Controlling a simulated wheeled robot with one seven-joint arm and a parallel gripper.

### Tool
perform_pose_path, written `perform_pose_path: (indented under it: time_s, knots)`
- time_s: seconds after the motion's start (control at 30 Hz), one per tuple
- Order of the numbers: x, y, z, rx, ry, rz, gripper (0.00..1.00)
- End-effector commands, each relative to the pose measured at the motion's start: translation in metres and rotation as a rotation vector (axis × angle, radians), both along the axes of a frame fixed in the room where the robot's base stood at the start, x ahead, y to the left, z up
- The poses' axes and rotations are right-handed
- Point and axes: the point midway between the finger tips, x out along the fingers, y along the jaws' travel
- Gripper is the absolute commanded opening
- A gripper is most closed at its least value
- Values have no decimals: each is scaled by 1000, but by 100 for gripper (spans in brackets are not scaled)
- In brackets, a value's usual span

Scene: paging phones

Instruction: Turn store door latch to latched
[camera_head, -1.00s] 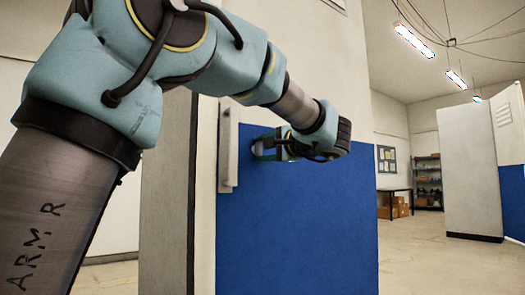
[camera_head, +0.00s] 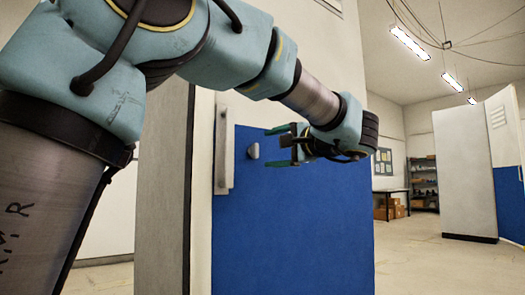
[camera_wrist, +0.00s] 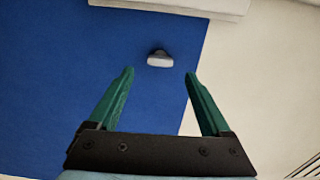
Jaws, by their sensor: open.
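The store door latch is a small grey-white knob (camera_head: 253,151) on the blue door panel (camera_head: 300,225), near its left edge and right of the long handle. It also shows in the wrist view as a pale oval turn piece (camera_wrist: 160,58), a little beyond and between my fingertips. My gripper (camera_head: 270,146) is open and empty, with green fingers, to the right of the latch and apart from it. In the wrist view the fingers (camera_wrist: 161,73) are spread wide with nothing between them. I cannot tell from its angle whether the latch is latched.
A pale vertical handle (camera_head: 222,152) stands on the door's edge, left of the latch; its end shows at the top of the wrist view. A grey post (camera_head: 163,190) is farther left. Open floor (camera_head: 425,260), shelving (camera_head: 424,180) and a tall grey cabinet (camera_head: 467,170) lie to the right.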

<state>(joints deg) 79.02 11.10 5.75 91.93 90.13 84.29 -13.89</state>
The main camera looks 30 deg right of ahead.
Motion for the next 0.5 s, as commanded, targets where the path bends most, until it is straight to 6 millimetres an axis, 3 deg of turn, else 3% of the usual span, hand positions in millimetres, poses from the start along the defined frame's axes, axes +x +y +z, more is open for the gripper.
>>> perform_pose_path:
  time_s: [0.2,0.5]
  knots:
    - [-35,-7,0,0,0,-2,82]
    - [-46,-9,0,0,-1,1,82]
